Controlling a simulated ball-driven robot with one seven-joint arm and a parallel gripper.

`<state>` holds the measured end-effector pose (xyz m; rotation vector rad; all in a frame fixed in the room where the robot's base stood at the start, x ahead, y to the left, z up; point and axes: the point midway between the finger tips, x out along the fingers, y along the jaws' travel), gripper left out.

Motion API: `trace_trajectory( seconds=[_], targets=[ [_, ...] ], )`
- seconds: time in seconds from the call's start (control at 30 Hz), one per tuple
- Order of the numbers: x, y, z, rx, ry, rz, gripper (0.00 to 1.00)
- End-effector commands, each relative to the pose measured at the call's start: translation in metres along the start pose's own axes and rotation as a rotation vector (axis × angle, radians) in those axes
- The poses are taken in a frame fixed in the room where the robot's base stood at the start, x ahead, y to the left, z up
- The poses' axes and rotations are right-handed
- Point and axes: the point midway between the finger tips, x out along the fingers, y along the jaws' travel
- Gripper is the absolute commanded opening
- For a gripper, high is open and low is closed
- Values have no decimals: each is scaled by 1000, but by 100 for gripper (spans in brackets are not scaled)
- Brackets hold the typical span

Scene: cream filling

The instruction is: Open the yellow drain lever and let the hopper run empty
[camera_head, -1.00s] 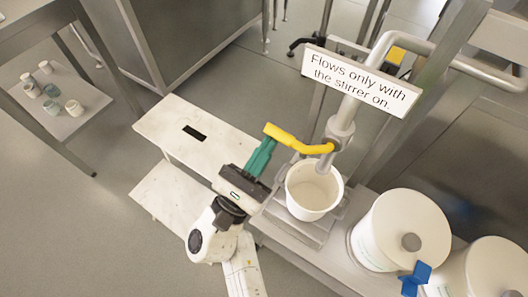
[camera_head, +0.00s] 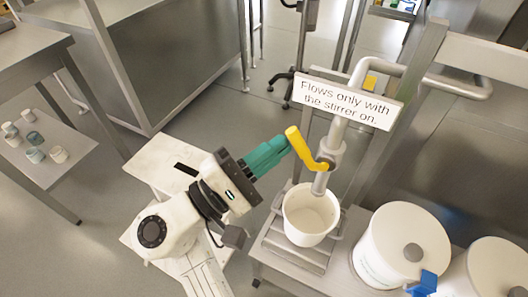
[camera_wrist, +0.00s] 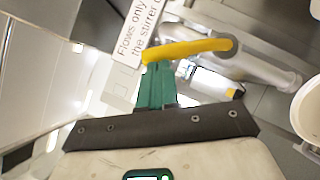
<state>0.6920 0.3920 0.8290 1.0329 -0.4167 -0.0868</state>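The yellow drain lever (camera_head: 305,148) sits on the grey outlet pipe (camera_head: 333,150) and slants up to the left from its pivot. My gripper (camera_head: 284,145) has its green fingers together at the lever's free end, seemingly touching it. In the wrist view the lever (camera_wrist: 190,48) crosses just beyond the green fingertips (camera_wrist: 150,68), not visibly between them. A white bucket (camera_head: 296,232) stands below the spout; its inside looks pale and I see no stream falling. The hopper itself is not clearly in view.
A sign (camera_head: 348,98) on the pipe reads "Flows only with the stirrer on." Two white lidded tubs stand right of the bucket, the nearer one (camera_head: 385,245) beside a blue part (camera_head: 422,283). Small cups (camera_head: 35,155) sit on a shelf at left. Open floor lies between.

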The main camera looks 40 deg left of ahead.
Motion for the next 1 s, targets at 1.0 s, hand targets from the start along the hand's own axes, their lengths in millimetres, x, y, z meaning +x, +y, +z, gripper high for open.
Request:
trace_trajectory(
  seconds=[1.0],
  targets=[
    [33,4,49,396,-1,-265,0]
  ],
)
